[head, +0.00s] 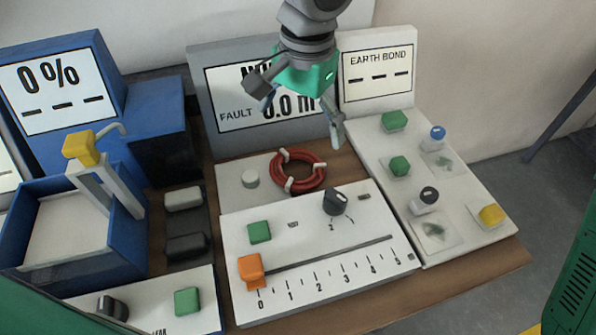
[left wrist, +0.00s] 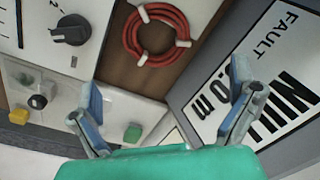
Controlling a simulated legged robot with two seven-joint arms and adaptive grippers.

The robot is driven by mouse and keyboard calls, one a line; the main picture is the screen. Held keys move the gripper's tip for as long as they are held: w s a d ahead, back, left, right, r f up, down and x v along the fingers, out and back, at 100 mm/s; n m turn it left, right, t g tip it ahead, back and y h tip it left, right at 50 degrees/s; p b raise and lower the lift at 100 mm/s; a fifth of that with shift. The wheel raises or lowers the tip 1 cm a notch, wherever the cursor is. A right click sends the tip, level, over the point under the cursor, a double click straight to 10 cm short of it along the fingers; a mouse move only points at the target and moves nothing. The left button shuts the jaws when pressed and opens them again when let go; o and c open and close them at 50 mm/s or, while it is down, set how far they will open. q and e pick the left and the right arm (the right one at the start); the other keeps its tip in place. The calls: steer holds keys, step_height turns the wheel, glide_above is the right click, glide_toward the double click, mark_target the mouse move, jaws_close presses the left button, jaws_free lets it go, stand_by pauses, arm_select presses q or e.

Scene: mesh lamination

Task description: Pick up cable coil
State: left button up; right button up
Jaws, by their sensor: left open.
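The cable coil (head: 319,177) is a red ring bound with several white ties. It lies partly on a pale plate (head: 232,190) and partly on the brown bench, in front of the grey meter. In the left wrist view the coil (left wrist: 131,34) is at top centre, beyond the fingertips, with its upper edge near the frame edge. My left gripper (head: 302,121), with a green body, is open and empty. It hangs above and behind the coil, in front of the meter display. Its spread fingers also show in the left wrist view (left wrist: 165,78), apart from the coil. My right gripper is not seen.
The grey meter (head: 199,72) stands behind the coil. A white slider panel (head: 330,241) with a black knob (head: 335,201) is in front. The earth bond panel (head: 460,208) with buttons is at right. A blue tray (head: 128,243) with a yellow-topped lever stands at left.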

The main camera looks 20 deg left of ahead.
arm_select(q)
glide_above(298, 173)
steer(key=f, duration=0.3)
steer(key=f+b, duration=0.1)
steer(key=f, duration=0.1)
steer(key=shift+d+f, duration=0.2)
steer(key=shift+f, duration=0.2)
step_height(298, 173, down, 5)
steer(key=shift+a+f+b, duration=0.15)
steer(key=shift+b, duration=0.35)
steer(key=shift+c, duration=0.8)
steer(key=c, duration=1)
steer(key=shift+r, duration=0.2)
